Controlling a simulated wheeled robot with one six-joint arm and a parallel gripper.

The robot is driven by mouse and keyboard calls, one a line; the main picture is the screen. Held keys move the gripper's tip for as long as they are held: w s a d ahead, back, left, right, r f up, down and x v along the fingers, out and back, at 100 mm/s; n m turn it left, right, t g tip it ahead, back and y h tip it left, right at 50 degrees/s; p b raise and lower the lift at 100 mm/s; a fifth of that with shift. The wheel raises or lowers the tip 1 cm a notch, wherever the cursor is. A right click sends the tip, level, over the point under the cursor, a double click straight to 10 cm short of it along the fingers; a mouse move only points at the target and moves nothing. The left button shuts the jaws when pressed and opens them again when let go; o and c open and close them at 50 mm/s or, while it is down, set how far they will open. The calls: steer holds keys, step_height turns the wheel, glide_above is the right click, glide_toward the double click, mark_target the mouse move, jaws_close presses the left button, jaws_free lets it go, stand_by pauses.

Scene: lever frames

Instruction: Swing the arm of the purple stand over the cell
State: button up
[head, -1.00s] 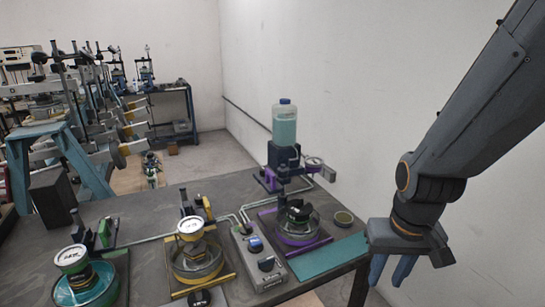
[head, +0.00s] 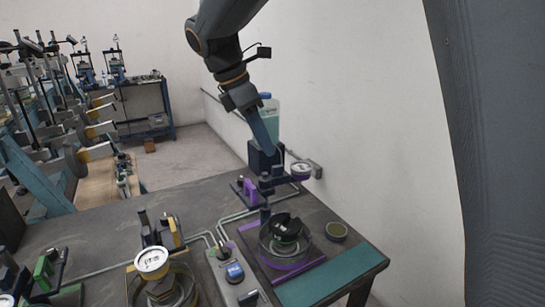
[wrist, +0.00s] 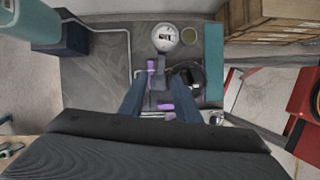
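The purple stand (head: 250,190) stands at the back of the bench, with a dark post and a short arm (head: 290,179) ending in a round white gauge (head: 301,168). The arm points right, towards the wall, and the gauge is behind the cell, not above it. The cell (head: 285,243) is a clear round dish with a black part inside, on a purple-edged base. My gripper (head: 268,148) is above the stand, fingers pointing down. In the wrist view, its two blue fingers (wrist: 157,86) are apart with the stand's grey and purple parts showing between them; contact cannot be told. The gauge (wrist: 165,37) lies beyond them.
A bottle of teal liquid (head: 267,112) stands behind the purple stand, close to my gripper. A control box (head: 232,273), a yellow stand with gauge (head: 152,262) and a green one are left. A teal mat (head: 335,275) and small round dish (head: 337,230) are right.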

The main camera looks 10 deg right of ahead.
mark_target(276, 166)
steer(key=p+x, duration=0.1)
steer(key=x, duration=0.6)
steer(key=shift+s+d+f, duration=0.1)
jaws_close()
